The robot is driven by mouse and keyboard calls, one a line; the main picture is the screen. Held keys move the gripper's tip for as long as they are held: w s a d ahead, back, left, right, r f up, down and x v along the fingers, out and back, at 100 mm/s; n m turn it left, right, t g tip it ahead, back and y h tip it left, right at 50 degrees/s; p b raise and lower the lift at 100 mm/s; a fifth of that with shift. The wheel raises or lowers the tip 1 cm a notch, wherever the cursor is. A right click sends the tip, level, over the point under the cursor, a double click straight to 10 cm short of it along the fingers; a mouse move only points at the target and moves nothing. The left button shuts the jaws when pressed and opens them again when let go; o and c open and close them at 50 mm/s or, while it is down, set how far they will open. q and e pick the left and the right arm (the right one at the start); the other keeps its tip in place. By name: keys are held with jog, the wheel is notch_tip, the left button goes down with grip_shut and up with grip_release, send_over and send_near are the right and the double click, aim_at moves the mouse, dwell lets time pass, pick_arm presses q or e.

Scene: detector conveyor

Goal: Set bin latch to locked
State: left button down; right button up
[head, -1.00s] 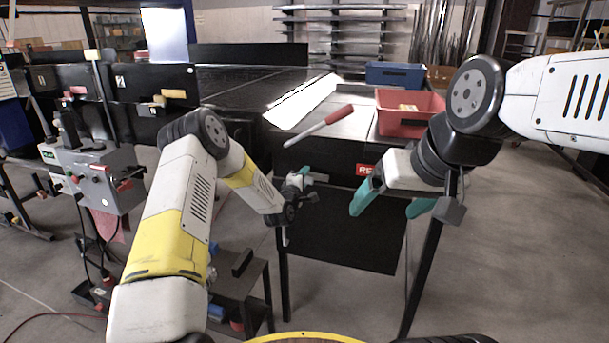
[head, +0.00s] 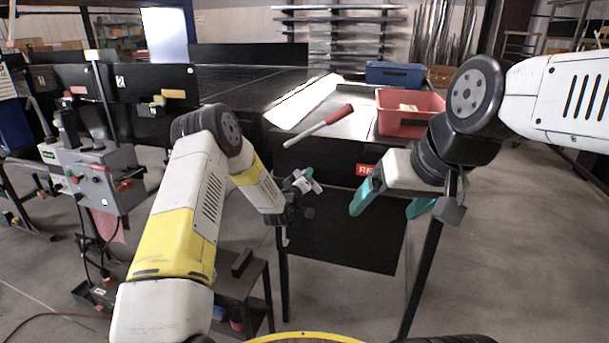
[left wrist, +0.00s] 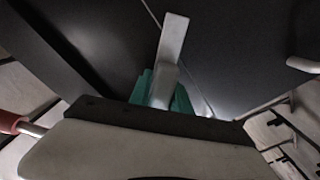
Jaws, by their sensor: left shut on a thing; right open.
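The bin latch shows as a pale grey lever (left wrist: 173,38) in the left wrist view, in front of a dark panel. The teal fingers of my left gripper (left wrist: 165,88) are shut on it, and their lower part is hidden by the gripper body. In the head view my left gripper (head: 304,181) is at the front of the black table, small and tilted, with a pale piece between its fingers. The latch's exact setting cannot be read. My right gripper (head: 392,207) is open and empty, with teal fingers apart, to the right of it.
A red bin (head: 415,123) and a blue bin (head: 395,74) stand on the table. A red-handled rod (head: 318,127) and a white strip lie on the left of them. A red label (head: 364,169) marks the front. A grey control box (head: 95,178) stands at left.

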pick_arm(q)
jog(key=m, duration=0.4)
jog(key=shift+m, duration=0.3)
jog(key=shift+f+m, duration=0.15)
jog(key=shift+m, duration=1.65)
jog(key=c, duration=1.3)
grip_release()
jog(key=shift+s, duration=0.1)
jog(key=v, duration=0.7)
jog(key=shift+s+a, duration=0.15)
jog(key=shift+s, duration=0.15)
